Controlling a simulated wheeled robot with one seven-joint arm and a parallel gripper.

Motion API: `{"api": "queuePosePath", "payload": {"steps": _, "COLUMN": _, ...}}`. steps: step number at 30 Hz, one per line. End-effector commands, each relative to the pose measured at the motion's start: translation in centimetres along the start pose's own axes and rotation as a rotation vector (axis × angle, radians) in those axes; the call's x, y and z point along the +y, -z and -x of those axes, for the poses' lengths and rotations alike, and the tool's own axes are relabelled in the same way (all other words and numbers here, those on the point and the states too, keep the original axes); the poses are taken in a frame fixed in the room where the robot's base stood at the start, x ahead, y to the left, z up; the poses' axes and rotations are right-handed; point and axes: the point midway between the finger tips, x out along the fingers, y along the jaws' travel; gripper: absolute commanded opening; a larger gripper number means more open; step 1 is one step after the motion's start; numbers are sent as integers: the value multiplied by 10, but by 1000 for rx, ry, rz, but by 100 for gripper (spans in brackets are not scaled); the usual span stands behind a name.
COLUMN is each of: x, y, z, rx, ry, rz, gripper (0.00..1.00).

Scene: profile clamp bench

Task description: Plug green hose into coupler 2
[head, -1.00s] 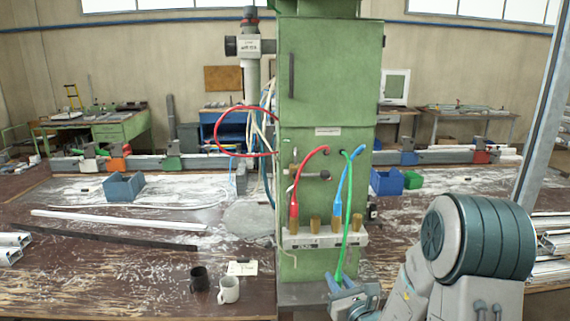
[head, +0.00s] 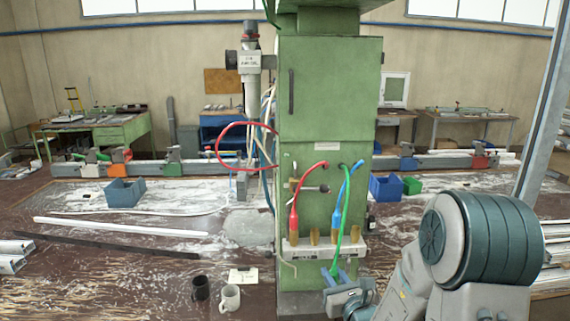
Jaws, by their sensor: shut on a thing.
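The green hose (head: 345,240) comes out of the front of the green cabinet and hangs in front of the coupler strip (head: 302,250). My gripper (head: 336,276), with blue fingers, is shut on the green hose's lower end, below and in front of the strip. The end is mostly hidden between the fingers. Several brass couplers stand along the strip. The first from the left holds the red hose (head: 294,215) and the third holds the blue hose (head: 336,215). The second coupler (head: 314,237) and the fourth (head: 356,234) are empty. The strip's labels are too small to read.
The green cabinet (head: 325,100) stands upright on the bench. A black mug (head: 200,287), a white mug (head: 230,297) and a white card (head: 243,275) are at its lower left. A red hose loop (head: 219,140) sticks out left of the cabinet.

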Motion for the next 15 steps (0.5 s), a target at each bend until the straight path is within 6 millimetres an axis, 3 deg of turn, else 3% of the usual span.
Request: {"api": "queuePosePath", "payload": {"steps": 15, "x": 6, "y": -33, "z": -2, "rx": -1, "ry": 0, "rz": 0, "gripper": 0}}
